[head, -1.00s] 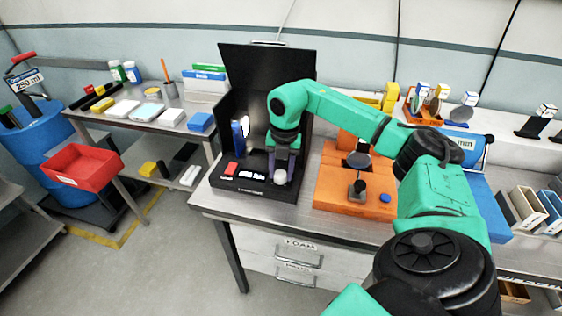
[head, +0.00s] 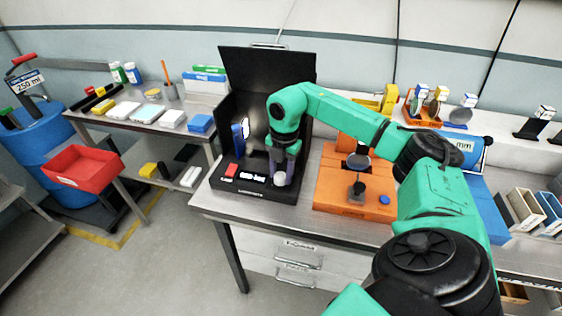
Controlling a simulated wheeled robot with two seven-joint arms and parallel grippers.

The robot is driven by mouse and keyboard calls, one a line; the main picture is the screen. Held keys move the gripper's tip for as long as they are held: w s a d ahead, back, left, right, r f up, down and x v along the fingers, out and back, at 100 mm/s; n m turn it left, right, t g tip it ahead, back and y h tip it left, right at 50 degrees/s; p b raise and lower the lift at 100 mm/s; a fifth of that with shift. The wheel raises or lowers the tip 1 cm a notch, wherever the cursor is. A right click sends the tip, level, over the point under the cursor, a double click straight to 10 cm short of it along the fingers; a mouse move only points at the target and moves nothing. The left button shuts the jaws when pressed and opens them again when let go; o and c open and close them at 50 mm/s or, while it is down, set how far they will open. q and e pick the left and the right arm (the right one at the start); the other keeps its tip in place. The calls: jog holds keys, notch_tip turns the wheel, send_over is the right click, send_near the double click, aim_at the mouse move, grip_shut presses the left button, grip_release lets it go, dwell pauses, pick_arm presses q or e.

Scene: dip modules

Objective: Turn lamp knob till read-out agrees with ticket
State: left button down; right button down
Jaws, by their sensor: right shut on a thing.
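The black lamp unit (head: 222,186) stands on the steel bench with a tall dark panel behind it. Its front face carries a red button (head: 231,170) and a lit white read-out (head: 252,177), too small to read. The pale knob (head: 281,181) is at the right of that face, mostly hidden by my right gripper (head: 282,178). This gripper points down and is shut on the knob. No ticket can be made out clearly. My left gripper is not in view.
An orange fixture (head: 340,190) with a black knob stands close to the right of the unit. A blue block (head: 238,138) stands upright inside the dark enclosure, beside a bright spot. A red bin (head: 85,168) is at the left, beyond a floor gap.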

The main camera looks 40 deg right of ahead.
aim_at(283, 176)
jog(key=shift+w+d+r, duration=0.1)
jog(key=shift+w+r, duration=0.05)
jog(key=shift+r, duration=0.05)
jog(key=c, duration=0.6)
grip_release()
jog(key=shift+o, duration=1.1)
jog(key=shift+f, duration=0.1)
notch_tip(283, 176, up, 15)
jog(key=s, duration=0.1)
jog(key=shift+d+f, duration=0.15)
jog(key=shift+f, duration=0.05)
